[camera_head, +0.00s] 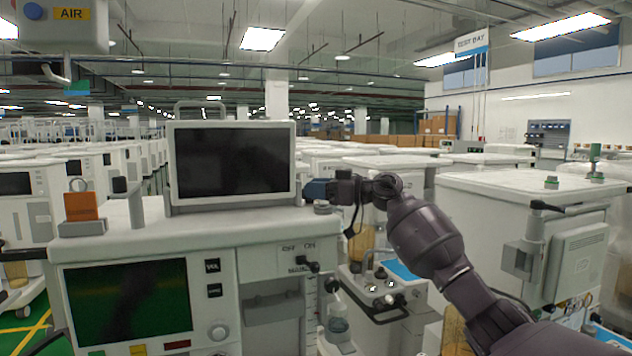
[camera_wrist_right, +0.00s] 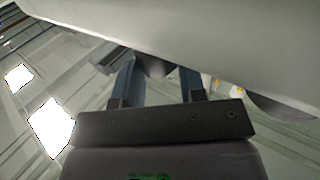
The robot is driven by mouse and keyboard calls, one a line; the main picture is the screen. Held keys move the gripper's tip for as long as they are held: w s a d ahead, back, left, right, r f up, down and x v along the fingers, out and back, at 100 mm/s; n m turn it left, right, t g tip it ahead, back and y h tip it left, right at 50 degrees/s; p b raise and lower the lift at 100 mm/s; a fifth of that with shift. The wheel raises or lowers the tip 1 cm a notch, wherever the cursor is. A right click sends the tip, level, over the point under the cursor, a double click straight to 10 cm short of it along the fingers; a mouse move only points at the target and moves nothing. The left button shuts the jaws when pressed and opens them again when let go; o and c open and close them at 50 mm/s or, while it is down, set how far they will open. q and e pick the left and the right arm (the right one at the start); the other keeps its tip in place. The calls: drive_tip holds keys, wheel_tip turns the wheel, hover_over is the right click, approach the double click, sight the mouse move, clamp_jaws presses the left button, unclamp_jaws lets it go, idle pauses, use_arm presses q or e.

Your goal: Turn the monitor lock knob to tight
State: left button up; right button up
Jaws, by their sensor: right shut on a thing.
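The monitor (camera_head: 232,162) has a dark screen in a pale grey frame and stands upright on top of the cart. My right gripper (camera_head: 312,189) reaches in from the right to the monitor's lower right side. In the right wrist view its two blue-grey fingers (camera_wrist_right: 157,82) stand on either side of the dark grey lock knob (camera_wrist_right: 152,66), under the pale housing. The gripper is shut on the knob. In the head view the fingers hide the knob, and its turn angle cannot be read. My left gripper is not in view.
The cart top (camera_head: 150,232) carries an orange block (camera_head: 81,206) at the left and a small grey post (camera_head: 134,205). Another cart (camera_head: 530,200) stands at the right. A low unit with a blue top (camera_head: 402,270) lies below my right arm.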

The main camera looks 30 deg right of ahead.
drive_tip(key=shift+f, duration=0.45)
drive_tip(key=o, duration=0.9)
drive_tip(key=shift+d, duration=0.1)
drive_tip(key=b+v, duration=0.2)
drive_tip(key=v, duration=0.8)
drive_tip(key=shift+s+d+b, duration=0.25)
drive_tip(key=shift+s+b, duration=0.05)
drive_tip(key=shift+r, duration=0.2)
